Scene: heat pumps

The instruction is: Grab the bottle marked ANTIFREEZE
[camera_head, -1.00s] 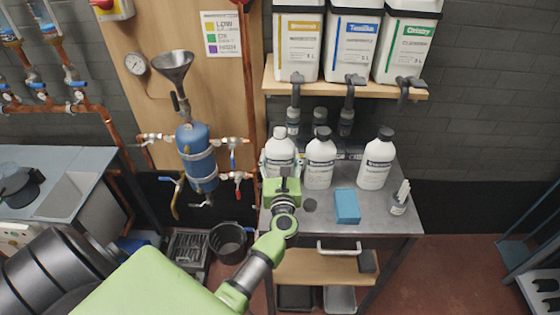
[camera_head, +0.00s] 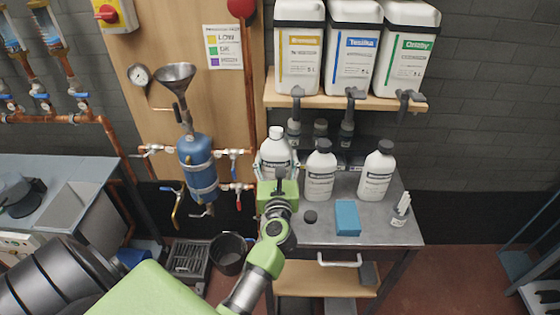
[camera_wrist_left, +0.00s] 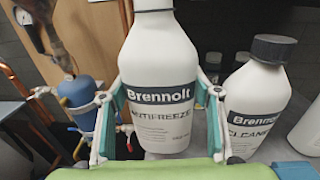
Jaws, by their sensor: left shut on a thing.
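The white bottle labelled ANTIFREEZE (camera_head: 275,153) is at the left end of a row of three on the grey workbench (camera_head: 385,232). Its label reads Brennolt ANTIFREEZE in the left wrist view (camera_wrist_left: 160,115). Its neck shows white, with no black cap. My left gripper (camera_head: 278,180) is shut around its sides, with a finger on each side; it also shows in the left wrist view (camera_wrist_left: 164,105). The bottle is upright and appears slightly raised; its base is hidden behind the gripper. My right gripper is not in view.
A black-capped CLEANER bottle (camera_wrist_left: 255,100) stands close to the right. Another black-capped bottle (camera_head: 377,170), a blue block (camera_head: 347,218) and a small black disc (camera_head: 310,216) are on the bench. Large canisters (camera_head: 352,48) with taps stand above. A blue tank (camera_head: 197,165) with valves is left.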

